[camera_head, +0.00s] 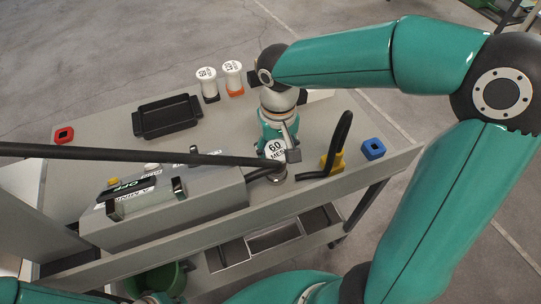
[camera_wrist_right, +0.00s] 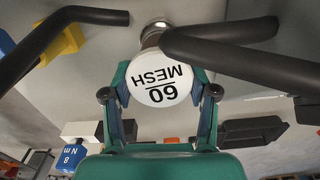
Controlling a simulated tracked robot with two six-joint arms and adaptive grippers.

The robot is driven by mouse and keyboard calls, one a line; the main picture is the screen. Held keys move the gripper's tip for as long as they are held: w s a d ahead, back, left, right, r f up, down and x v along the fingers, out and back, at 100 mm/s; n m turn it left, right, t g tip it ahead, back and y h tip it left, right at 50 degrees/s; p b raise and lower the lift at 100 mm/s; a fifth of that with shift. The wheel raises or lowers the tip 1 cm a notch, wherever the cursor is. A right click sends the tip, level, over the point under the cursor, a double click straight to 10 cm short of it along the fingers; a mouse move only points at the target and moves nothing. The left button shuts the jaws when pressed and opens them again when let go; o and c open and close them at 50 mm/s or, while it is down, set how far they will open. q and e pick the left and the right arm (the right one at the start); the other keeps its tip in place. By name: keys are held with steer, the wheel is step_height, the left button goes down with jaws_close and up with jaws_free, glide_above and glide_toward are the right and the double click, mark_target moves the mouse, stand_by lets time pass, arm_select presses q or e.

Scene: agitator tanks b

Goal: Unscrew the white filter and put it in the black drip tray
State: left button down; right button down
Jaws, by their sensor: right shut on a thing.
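The white filter (camera_head: 274,150) carries the label 60 MESH and stands at a metal pipe fitting on the grey bench. It fills the middle of the right wrist view (camera_wrist_right: 160,84), with its far end against the fitting (camera_wrist_right: 153,33). My right gripper (camera_wrist_right: 160,92) is shut on the filter, one finger on each side. In the head view the right gripper (camera_head: 271,144) is partly hidden by its own wrist. The black drip tray (camera_head: 166,117) is empty and lies on the bench to the left of the filter. My left gripper does not show.
Two white canisters, one with a black end (camera_head: 208,84) and one with an orange end (camera_head: 233,77), stand behind. A grey control box (camera_head: 165,207) is in front. Dark pipes, a yellow block (camera_head: 333,164), a blue block (camera_head: 373,149) and a red block (camera_head: 64,134) are nearby.

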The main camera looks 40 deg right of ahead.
steer(key=n+p, duration=0.1)
steer(key=n, duration=0.5)
steer(key=shift+n+p, duration=0.35)
steer(key=shift+n, duration=0.95)
steer(key=n+p, duration=0.1)
steer(key=n, duration=0.1)
steer(key=shift+r+n, duration=0.1)
steer(key=shift+n, duration=0.2)
steer(key=n+p, duration=0.2)
steer(key=n, duration=0.4)
steer(key=shift+r+p, duration=0.1)
steer(key=shift+p, duration=0.2)
steer(key=n, duration=0.2)
steer(key=shift+n+p, duration=0.3)
steer(key=shift+p, duration=0.05)
steer(key=shift+f, duration=0.2)
